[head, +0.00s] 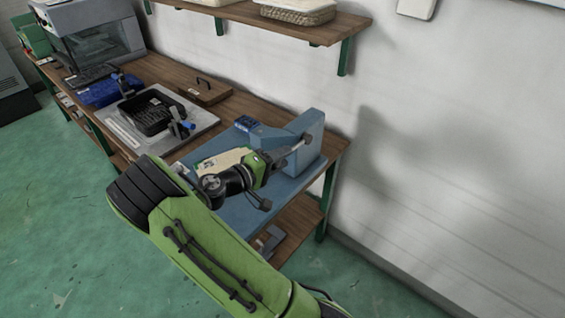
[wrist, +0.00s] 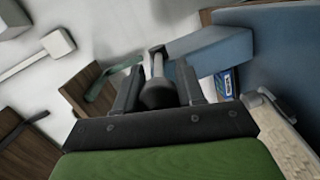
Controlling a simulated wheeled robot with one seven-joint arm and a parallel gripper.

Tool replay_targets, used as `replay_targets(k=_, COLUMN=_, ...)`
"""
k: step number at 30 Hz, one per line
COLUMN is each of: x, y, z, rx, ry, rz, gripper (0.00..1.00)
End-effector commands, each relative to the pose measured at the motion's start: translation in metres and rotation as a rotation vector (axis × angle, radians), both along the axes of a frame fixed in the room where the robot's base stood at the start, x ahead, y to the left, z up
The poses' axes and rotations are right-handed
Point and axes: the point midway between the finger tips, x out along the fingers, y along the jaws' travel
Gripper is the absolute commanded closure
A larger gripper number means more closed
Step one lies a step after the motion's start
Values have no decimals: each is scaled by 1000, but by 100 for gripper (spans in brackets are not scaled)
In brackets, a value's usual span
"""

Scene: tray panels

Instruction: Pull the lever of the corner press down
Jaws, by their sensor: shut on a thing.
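The corner press (head: 306,130) is a blue machine at the right end of the wooden bench, beside the wall. Its blue body also shows in the wrist view (wrist: 210,48). Its lever (head: 305,138) is a thin rod with a dark knob, next to the upright blue block. My gripper (head: 285,158) is at the lever on the press's near side. In the wrist view my gripper (wrist: 158,88) is shut, with the dark knob of the lever (wrist: 157,94) between its two fingers. My arm hides part of the press's base in the head view.
A metal plate with a black tray (head: 147,113) lies left of the press on the bench. A blue bin (head: 98,93) and a grey machine (head: 95,40) stand farther left. A wall shelf (head: 290,27) with baskets hangs above. Green floor lies in front.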

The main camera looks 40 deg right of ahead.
Motion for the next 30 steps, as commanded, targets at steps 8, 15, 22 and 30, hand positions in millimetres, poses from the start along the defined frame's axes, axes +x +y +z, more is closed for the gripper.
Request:
replay_targets(k=8, x=3, y=1, z=-28, rx=15, ry=0, rz=9, gripper=100)
replay_targets(k=15, x=3, y=-1, z=-39, rx=19, ry=1, rz=10, gripper=100)
replay_targets(k=22, x=2, y=-2, z=-41, rx=20, ry=5, rz=8, gripper=100)
replay_targets(k=30, x=1, y=-2, z=-42, rx=20, ry=9, rz=3, gripper=100)
